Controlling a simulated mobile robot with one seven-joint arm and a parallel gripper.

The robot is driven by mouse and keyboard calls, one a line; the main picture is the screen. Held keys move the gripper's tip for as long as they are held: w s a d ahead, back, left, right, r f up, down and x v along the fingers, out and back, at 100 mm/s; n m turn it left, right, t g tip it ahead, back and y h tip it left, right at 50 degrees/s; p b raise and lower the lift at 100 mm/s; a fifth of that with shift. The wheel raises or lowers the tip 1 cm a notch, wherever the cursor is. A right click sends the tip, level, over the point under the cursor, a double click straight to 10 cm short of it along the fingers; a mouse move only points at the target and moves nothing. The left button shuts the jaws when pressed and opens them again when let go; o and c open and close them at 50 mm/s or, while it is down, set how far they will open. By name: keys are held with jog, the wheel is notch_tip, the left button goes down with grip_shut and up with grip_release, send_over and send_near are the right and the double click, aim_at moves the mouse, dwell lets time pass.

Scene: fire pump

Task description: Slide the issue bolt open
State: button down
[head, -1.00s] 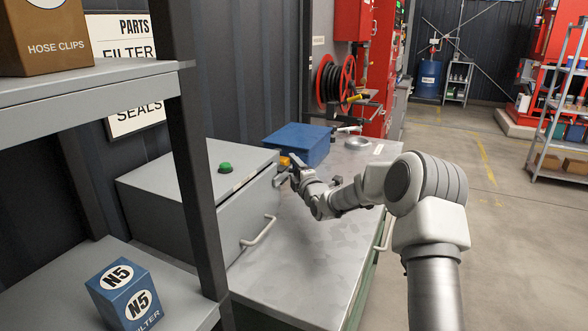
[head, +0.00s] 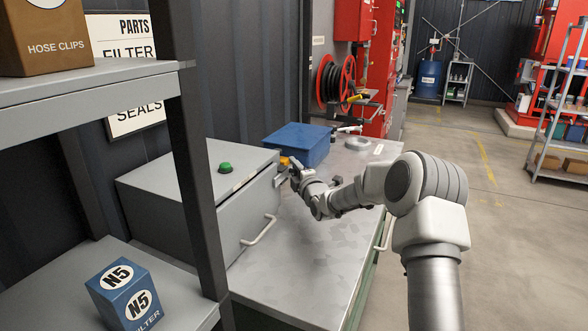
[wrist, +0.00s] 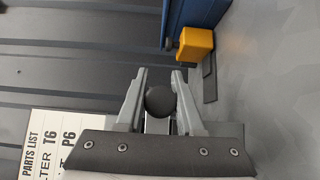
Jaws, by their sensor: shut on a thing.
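The issue bolt's dark round knob (wrist: 160,101) sits between the two grey fingers of my gripper (wrist: 160,76) in the wrist view. My gripper is shut on it. In the head view my gripper (head: 293,166) is at the far right corner of the grey cabinet (head: 235,215), which has a green button (head: 225,167) on top and a bar handle (head: 260,230) on its front. The bolt itself is small and mostly hidden by my gripper there. A yellow block (wrist: 196,45) lies just beyond the fingertips, by the blue box (wrist: 205,12).
The blue box (head: 297,144) stands on the metal bench (head: 305,255) behind the cabinet. A grey ring (head: 358,143) lies farther back. A shelf post (head: 195,150) stands at the near left.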

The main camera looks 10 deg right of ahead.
dwell(0.7)
jog(key=w+d+b, duration=0.2)
jog(key=w, duration=0.1)
jog(key=shift+w+d+r, duration=0.2)
jog(key=shift+w+d, duration=0.05)
jog(key=c, duration=0.6)
grip_release()
jog(key=shift+w+f, duration=0.1)
jog(key=shift+o, duration=0.2)
jog(key=s+d, duration=0.3)
jog(key=s, duration=1.4)
jog(key=shift+d, duration=0.2)
